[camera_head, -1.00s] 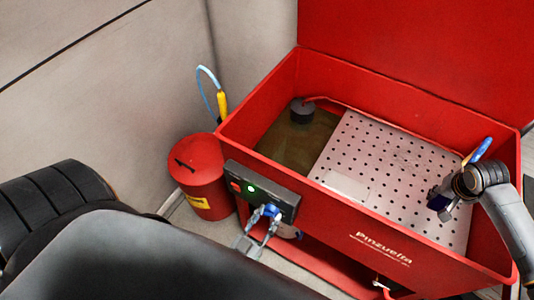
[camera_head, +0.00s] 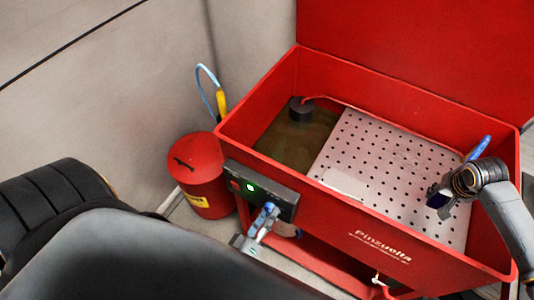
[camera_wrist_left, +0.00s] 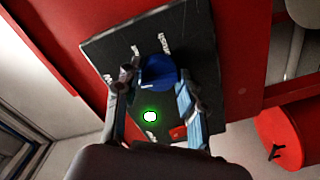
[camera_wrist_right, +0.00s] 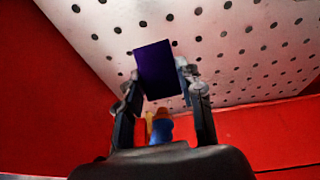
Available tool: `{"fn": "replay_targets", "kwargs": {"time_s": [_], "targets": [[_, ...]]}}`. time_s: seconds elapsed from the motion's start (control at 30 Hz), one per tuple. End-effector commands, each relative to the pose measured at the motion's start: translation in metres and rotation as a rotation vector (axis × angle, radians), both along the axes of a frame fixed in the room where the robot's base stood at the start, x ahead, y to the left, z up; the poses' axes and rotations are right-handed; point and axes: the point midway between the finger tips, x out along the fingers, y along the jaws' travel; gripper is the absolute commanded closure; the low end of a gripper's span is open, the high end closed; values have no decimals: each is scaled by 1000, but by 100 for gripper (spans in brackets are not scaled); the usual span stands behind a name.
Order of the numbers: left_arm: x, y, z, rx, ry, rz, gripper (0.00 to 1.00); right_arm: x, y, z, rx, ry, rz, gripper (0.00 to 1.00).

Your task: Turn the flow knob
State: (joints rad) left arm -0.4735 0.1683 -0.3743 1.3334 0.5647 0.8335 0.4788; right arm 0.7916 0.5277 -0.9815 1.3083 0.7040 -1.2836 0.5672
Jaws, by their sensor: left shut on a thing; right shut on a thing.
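The blue flow knob (camera_wrist_left: 158,72) is on a dark control panel (camera_head: 282,201) on the red washer's front. The panel also bears a lit green button (camera_wrist_left: 150,116) and a red button (camera_wrist_left: 178,132). My left gripper (camera_head: 268,212) is at the panel, its fingers on either side of the knob and shut on it; it also shows in the left wrist view (camera_wrist_left: 156,85). My right gripper (camera_wrist_right: 157,82) is shut on a dark blue block-like thing (camera_wrist_right: 158,70) above the perforated plate. In the head view this thing is partly hidden by my right gripper (camera_head: 442,195).
The red washer basin (camera_head: 250,103) has a raised lid (camera_head: 420,50) and a perforated plate (camera_head: 390,150). A dark round piece (camera_head: 301,109) stands in the liquid at its left. A blue-handled tool (camera_head: 478,148) is near my right gripper. A red can (camera_head: 200,170) stands left.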

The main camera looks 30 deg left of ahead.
Motion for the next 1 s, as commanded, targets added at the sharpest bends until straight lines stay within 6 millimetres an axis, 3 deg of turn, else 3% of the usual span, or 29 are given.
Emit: {"fn": "replay_targets", "kwargs": {"time_s": [0.3,0.87,0.9,1.0], "targets": [[1,1,1,-125,-1,2,92,0,0,1,0,-1,0,100],[0,0,0,-153,0,2,92,0,0,1,0,-1,0,100],[0,0,1,-152,0,2,52,0,0,1,0,-1,0,100],[0,0,0,-152,-1,1,38,0,0,1,0,-1,0,100]]}}
